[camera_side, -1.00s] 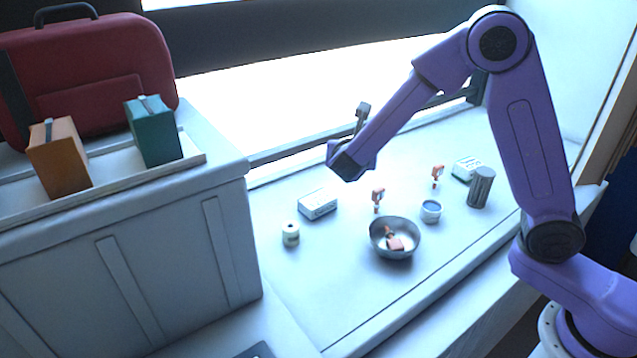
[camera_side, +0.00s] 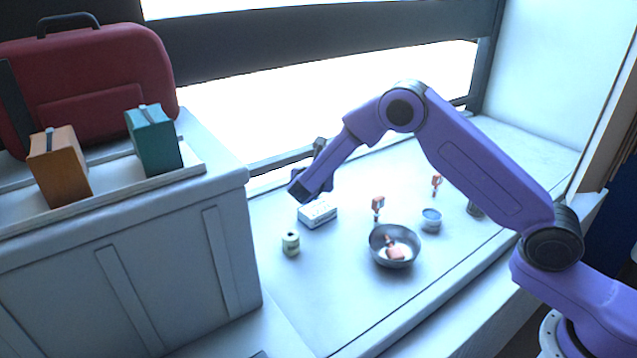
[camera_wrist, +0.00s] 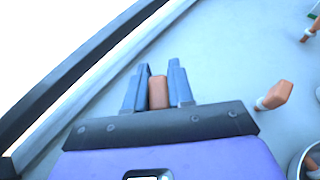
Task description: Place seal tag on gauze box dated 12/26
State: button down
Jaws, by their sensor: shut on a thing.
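My gripper (camera_side: 299,194) is just above a white gauze box (camera_side: 318,215) in the side view. In the wrist view my gripper (camera_wrist: 158,88) is shut on an orange-brown seal tag (camera_wrist: 158,93) between its blue fingers. The held tag cannot be made out in the side view. The box's printing is too small to read, and the box does not show in the wrist view. A corner of another green-and-white box (camera_wrist: 315,11) shows at the wrist view's top right; my arm hides it in the side view.
Other orange tags stand on the counter (camera_side: 377,203) and farther back (camera_side: 437,181). One orange piece (camera_side: 394,252) lies in the metal bowl (camera_side: 373,247). A small jar (camera_side: 291,244) and a cup (camera_side: 431,220) stand nearby. The front left counter is clear.

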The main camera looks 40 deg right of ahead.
jog(key=shift+f, duration=1.4)
jog(key=shift+f, duration=0.1)
jog(key=c, duration=1)
grip_release()
jog(key=shift+s+a+r, duration=0.25)
jog(key=v, duration=1.1)
jog(key=shift+s+a+r, duration=0.1)
jog(key=shift+s, duration=0.05)
